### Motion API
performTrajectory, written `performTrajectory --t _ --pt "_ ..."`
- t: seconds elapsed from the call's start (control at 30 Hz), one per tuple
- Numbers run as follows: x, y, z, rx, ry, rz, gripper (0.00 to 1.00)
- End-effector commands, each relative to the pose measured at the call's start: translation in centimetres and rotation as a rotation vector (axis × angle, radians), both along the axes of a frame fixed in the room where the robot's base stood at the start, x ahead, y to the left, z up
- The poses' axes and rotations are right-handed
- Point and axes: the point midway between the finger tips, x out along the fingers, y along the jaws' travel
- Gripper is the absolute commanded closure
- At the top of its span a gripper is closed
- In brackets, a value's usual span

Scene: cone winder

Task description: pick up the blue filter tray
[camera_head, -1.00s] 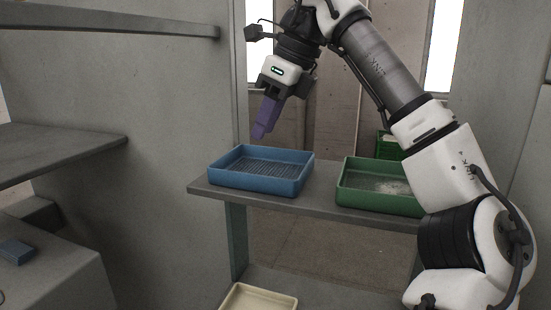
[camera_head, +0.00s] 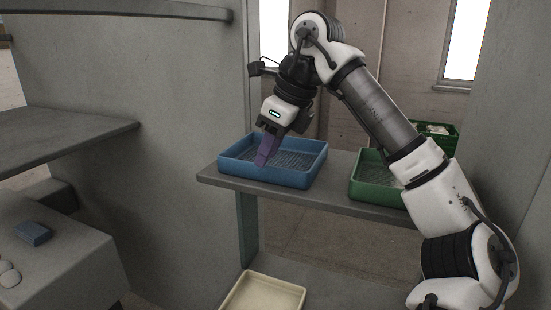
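The blue filter tray (camera_head: 310,173) is a shallow open box with a ribbed floor. It sits level on the left part of the grey shelf (camera_head: 335,199). My gripper (camera_head: 263,160) points down at the tray's left half, with its purple fingers in front of the tray's interior in this view. The fingertips appear close to the near wall, but I cannot tell whether they touch it. The fingers overlap from this angle, so the gap between them is hidden. The tray shows no tilt or lift.
A green tray (camera_head: 368,187) stands to the right on the same shelf, partly hidden by my arm. A cream tray (camera_head: 262,292) lies lower down. A green crate (camera_head: 440,134) is behind. A grey wall panel (camera_head: 180,140) stands close on the left.

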Motion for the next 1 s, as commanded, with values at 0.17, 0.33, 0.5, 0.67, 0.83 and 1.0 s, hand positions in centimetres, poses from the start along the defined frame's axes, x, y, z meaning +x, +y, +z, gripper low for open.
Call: performTrajectory --t 0.17,0.33,0.5,0.67,0.83,1.0 --pt "0.8 0.9 -2.1 0.001 0.004 0.004 0.70" --pt "1.0 1.5 -3.7 0.002 0.001 0.003 0.70" --pt "1.0 1.5 -3.9 0.001 0.000 0.001 0.70" --pt "1.0 1.5 -3.8 0.001 0.000 0.001 0.82" --pt "1.0 1.5 -3.8 0.001 0.000 0.002 1.00" --pt "1.0 1.5 -3.8 0.001 0.000 0.002 1.00"
